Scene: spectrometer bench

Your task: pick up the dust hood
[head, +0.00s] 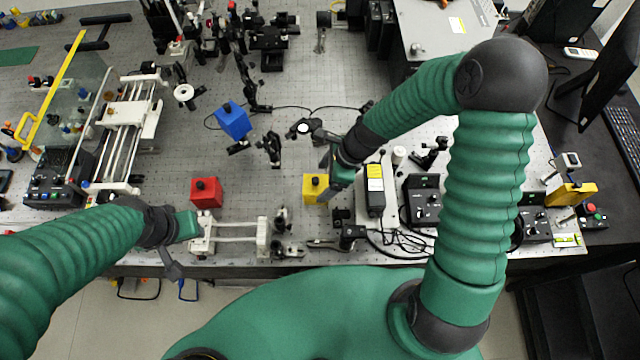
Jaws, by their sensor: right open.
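Three small box-shaped covers with dark knobs on top are on the bench, and I cannot tell for sure which is the dust hood. The yellow box (313,187) stands near the bench's front. The red box (206,192) is to its left, and the tilted blue box (232,120) is farther back. My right gripper (332,182) is open, close against the right side of the yellow box in the picture; its fingertips are partly hidden and contact is unclear. My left gripper (181,245) is over the front edge at left, near a white rail fixture; its jaw gap is unclear.
The white rail fixture (232,236) lies between my grippers at the front. A black box with a yellow label (376,190) and cables stand just right of my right gripper. A clear panel with a yellow frame (70,95) is at left. Bare bench shows between the red and yellow boxes.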

